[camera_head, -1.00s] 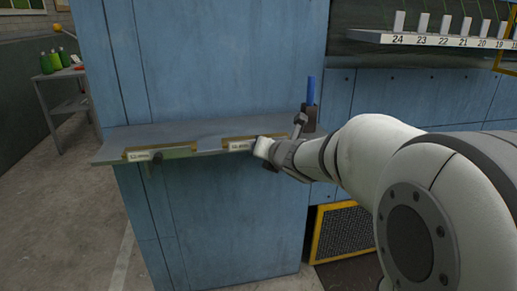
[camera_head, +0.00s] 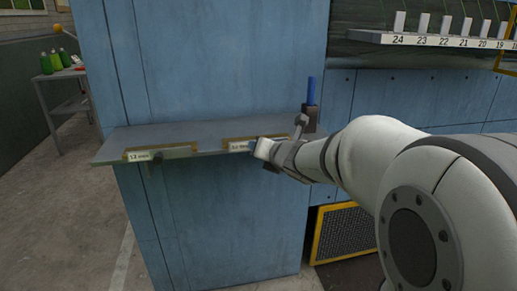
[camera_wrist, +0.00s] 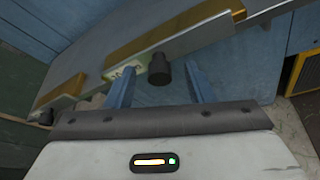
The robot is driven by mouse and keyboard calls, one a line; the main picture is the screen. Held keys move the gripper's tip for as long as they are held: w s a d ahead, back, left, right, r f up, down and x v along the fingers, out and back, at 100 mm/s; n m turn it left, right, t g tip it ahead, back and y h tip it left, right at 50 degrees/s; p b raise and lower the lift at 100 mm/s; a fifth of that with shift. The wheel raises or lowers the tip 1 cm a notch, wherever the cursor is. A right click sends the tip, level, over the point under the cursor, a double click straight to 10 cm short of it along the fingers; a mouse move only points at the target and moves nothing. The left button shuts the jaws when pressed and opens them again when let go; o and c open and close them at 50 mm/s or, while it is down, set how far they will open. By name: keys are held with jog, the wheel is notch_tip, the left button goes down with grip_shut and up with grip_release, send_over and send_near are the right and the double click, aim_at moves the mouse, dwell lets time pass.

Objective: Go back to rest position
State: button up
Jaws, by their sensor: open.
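My gripper (camera_wrist: 161,88) is open, with its two blue fingers spread apart in the wrist view. A dark round knob (camera_wrist: 160,69) on the shelf's front edge shows between the fingers; I cannot tell whether they touch it. In the head view my gripper (camera_head: 254,146) is at the right part of the shelf's front edge, close to the right label (camera_head: 238,146). My arm reaches in from the right. Nothing is seen held.
The grey shelf (camera_head: 190,133) juts from a blue panel (camera_head: 215,60). Its left label (camera_head: 145,156) has a dark knob (camera_head: 157,163) nearby. A blue stick (camera_head: 311,90) stands upright in a dark holder. A numbered white rack (camera_head: 440,40) is upper right. Floor is clear at left.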

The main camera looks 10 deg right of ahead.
jog(key=s+d+r+m+g+h+p, duration=0.25)
jog(key=s+m+p, duration=0.25)
jog(key=s+m, duration=0.3)
jog(key=s+d+r+m+g+h+p, duration=0.1)
jog(key=s+d+m+g+h+p, duration=0.2)
jog(key=s+m, duration=0.5)
jog(key=s+a+f+m+g+y+p, duration=0.2)
jog(key=s+a+m+g+p, duration=0.3)
jog(key=s+m, duration=0.7)
jog(key=a+m+y, duration=0.1)
jog(key=a+m, duration=0.1)
jog(key=m, duration=0.2)
jog(key=shift+s+f+g+p, duration=0.2)
jog(key=shift+g+p, duration=0.15)
jog(key=shift+p, duration=0.05)
